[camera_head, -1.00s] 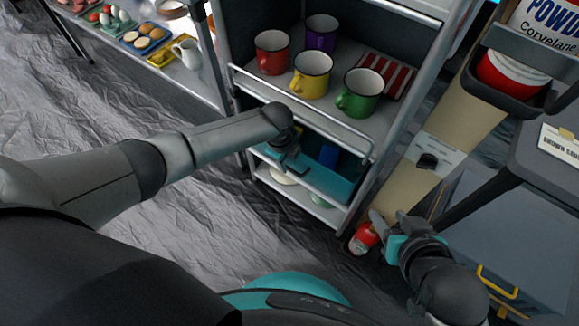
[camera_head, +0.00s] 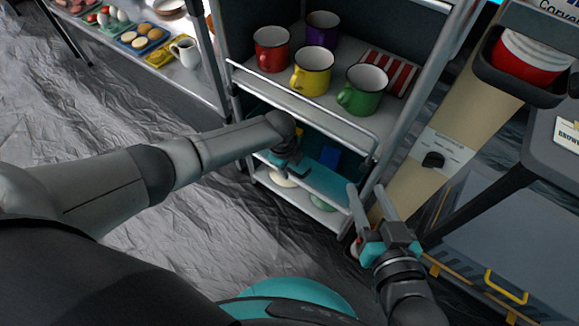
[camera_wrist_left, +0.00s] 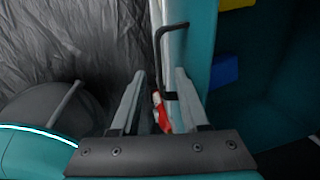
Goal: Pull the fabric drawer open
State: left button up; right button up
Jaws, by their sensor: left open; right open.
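The teal fabric drawer (camera_head: 325,184) sits in the middle level of the metal cart, below the mugs. Its rim (camera_wrist_left: 202,45) and a thin black handle (camera_wrist_left: 158,55) show in the left wrist view. My left gripper (camera_head: 292,170) is at the drawer's front. In the left wrist view its open fingers (camera_wrist_left: 160,78) lie on either side of the handle in the picture; contact cannot be told. My right gripper (camera_head: 366,190) is open and empty, in front of the cart's lower right corner.
Red, yellow, green and purple mugs (camera_head: 312,73) stand on the cart's top shelf behind a rail. Bowls (camera_head: 283,178) are on the shelf below the drawer. A grey drawer unit with a yellow handle (camera_head: 506,287) stands right. Open floor (camera_head: 130,100) lies left.

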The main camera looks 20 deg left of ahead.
pick_arm(q)
jog(key=shift+f, duration=0.15)
jog(key=shift+c, duration=0.4)
grip_shut()
dwell(1.1)
